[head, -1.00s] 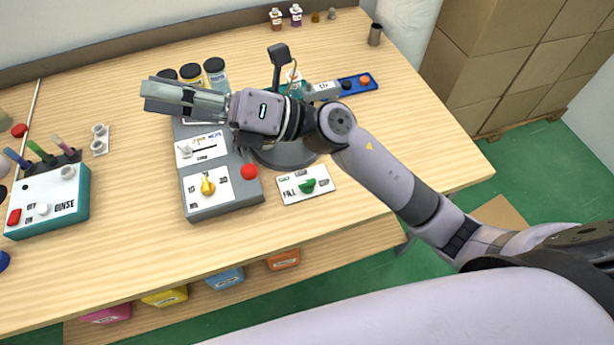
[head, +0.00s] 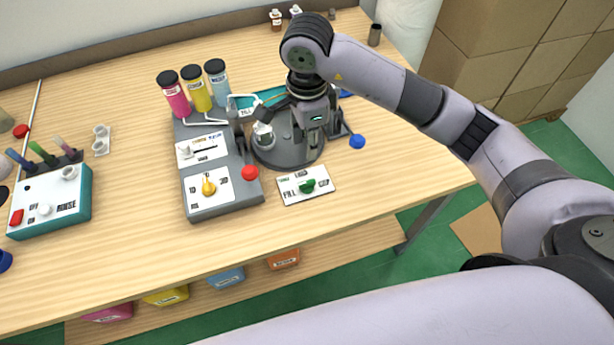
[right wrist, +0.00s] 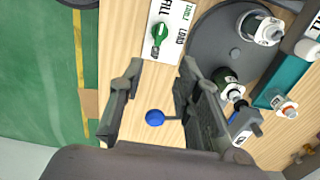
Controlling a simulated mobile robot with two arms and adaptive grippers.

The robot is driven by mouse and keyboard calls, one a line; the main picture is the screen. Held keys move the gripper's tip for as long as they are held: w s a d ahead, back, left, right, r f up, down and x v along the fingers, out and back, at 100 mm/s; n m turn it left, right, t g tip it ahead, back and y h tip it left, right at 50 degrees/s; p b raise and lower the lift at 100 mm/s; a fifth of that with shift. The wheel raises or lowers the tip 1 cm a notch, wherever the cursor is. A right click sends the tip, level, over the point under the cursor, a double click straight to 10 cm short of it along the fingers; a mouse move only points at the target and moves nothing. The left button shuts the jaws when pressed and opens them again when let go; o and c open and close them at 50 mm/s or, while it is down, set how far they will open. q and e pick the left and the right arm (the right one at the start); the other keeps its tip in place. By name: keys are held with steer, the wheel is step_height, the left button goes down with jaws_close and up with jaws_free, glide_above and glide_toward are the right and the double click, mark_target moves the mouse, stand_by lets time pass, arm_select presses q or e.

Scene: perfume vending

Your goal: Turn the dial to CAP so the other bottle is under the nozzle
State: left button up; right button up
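The green dial (head: 308,186) sits on a white label plate (head: 290,196) at the table's front; I cannot tell which word it points at. It also shows in the right wrist view (right wrist: 159,36). Behind it is the grey turntable (head: 270,158). One clear bottle (head: 262,136) stands on its left; a dark bottle (right wrist: 227,78) shows on it in the right wrist view. The nozzle is mostly hidden behind my arm. My right gripper (head: 318,150) points down at the turntable's right side, open and empty, with a blue ball knob (right wrist: 155,117) visible between its fingers.
A grey machine (head: 225,207) with a yellow knob, a red ball lever and three coloured bottles stands left of the turntable. A rinse box (head: 75,205) is farther left. Bare table lies in front. Cardboard boxes (head: 480,60) stand behind right.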

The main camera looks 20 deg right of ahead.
mark_target(307, 182)
step_height(307, 182, down, 15)
steer(key=p, duration=0.3)
steer(key=shift+c, duration=0.2)
jaws_close()
stand_by(0.4)
